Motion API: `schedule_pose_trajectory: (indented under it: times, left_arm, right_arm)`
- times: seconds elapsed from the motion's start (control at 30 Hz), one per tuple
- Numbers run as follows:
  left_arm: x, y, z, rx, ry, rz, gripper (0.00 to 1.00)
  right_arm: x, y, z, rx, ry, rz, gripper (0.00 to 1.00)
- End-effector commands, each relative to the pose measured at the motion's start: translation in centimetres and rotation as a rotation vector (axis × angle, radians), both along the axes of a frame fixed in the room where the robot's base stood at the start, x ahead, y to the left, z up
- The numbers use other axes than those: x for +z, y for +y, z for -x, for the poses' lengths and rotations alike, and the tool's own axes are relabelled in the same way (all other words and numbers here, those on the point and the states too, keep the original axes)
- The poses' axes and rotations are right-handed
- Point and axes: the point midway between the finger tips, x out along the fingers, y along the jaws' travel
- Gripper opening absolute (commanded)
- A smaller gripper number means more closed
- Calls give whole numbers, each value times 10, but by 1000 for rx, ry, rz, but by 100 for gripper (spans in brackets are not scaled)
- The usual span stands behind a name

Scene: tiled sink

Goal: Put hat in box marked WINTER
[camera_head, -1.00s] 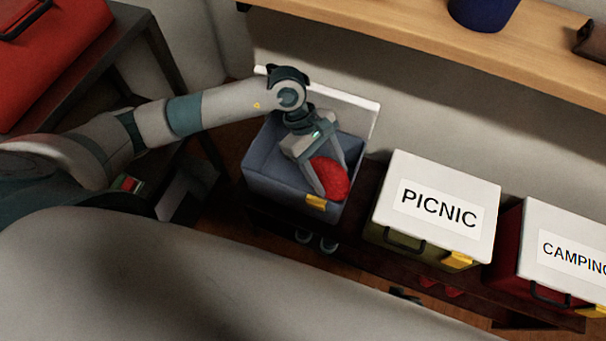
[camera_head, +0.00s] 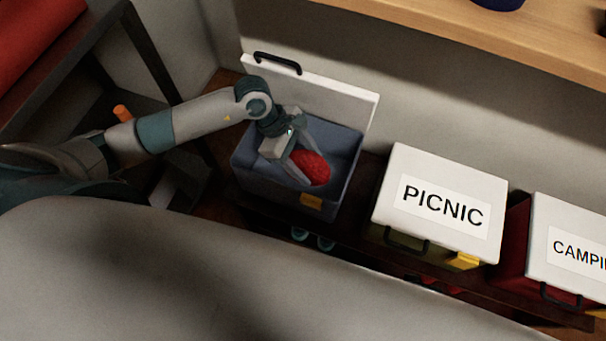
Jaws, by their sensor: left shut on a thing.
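The hat is a red, rounded soft thing (camera_head: 312,168). My left gripper (camera_head: 303,168) is shut on it, pointing down and holding it inside the mouth of an open blue-grey box (camera_head: 262,187). Whether the hat touches the box floor cannot be told. The box's white lid (camera_head: 335,95) stands raised at the back, with a dark handle on its top edge. No WINTER label shows on the side of the lid or box that faces me. My right gripper is not in view.
A closed box marked PICNIC (camera_head: 440,205) stands to the right, and a closed box marked CAMPING, cut off by the frame (camera_head: 570,245), is beyond it. A wooden shelf (camera_head: 480,45) runs above. A dark rack (camera_head: 75,65) with a red thing stands at the left.

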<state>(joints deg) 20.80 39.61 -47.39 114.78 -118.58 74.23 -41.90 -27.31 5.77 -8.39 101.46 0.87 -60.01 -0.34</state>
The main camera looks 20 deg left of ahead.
Motion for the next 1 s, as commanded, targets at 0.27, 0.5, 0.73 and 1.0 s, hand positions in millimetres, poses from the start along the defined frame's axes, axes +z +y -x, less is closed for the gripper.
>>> schedule_pose_trajectory:
  times: [0.27,0.5,0.73,1.0]
  left_arm:
    - [-41,0,1,1,4,0,32]
    - [-54,-1,0,0,1,1,32]
    - [-54,0,0,0,1,1,32]
    - [-81,0,1,2,3,1,32]
  right_arm:
    - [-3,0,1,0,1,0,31]
    - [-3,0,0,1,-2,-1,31]
    - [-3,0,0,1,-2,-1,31]
    - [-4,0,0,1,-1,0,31]
